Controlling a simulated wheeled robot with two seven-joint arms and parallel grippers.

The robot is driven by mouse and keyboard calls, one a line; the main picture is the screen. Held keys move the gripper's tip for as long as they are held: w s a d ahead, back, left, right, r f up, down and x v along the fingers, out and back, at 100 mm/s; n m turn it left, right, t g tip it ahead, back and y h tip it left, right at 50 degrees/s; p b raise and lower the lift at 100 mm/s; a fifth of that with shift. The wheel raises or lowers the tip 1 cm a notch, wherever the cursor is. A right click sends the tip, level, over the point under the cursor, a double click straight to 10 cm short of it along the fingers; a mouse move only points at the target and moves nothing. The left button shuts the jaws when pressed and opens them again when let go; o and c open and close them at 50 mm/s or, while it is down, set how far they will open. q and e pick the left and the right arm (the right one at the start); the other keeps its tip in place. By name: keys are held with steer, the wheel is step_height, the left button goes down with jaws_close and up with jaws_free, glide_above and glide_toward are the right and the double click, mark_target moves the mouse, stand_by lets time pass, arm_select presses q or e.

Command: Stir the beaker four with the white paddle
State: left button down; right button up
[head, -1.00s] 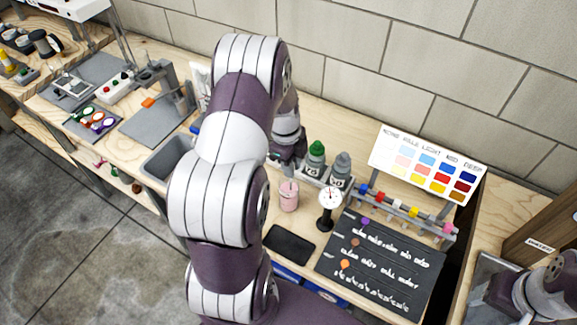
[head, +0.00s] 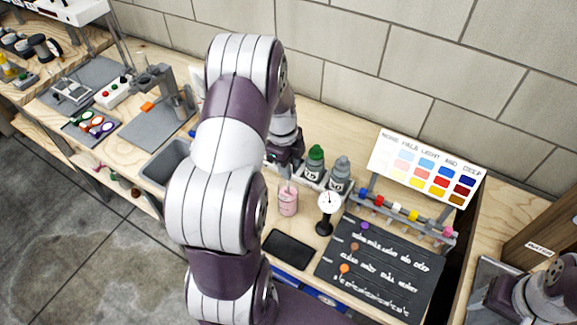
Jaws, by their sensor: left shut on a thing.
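A beaker of pink liquid (head: 288,203) stands upright on the bench, just left of the round dial gauge. A thin pale stick, which looks like the white paddle (head: 288,185), shows at the beaker's mouth; its lower end is hidden in the pink. My left gripper (head: 285,169) is just above and behind the beaker, shut on the paddle, with its fingers small and dark in the view. My left arm hides much of the bench left of the beaker. I cannot make out a number on the beaker. My right gripper is not in view.
A dial gauge (head: 326,205) stands close right of the beaker. Green-capped (head: 315,162) and grey-capped bottles (head: 340,174) stand behind. A black pad (head: 288,249) lies in front, a dark board (head: 378,265) to the right. A colour chart (head: 425,167) and a grey basin (head: 166,165) flank the area.

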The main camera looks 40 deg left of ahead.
arm_select(q)
steer(key=shift+r+p, duration=2.75)
steer(key=shift+r, duration=1.55)
step_height(320, 180, up, 5)
steer(key=p, duration=0.3)
steer(key=shift+p, duration=0.3)
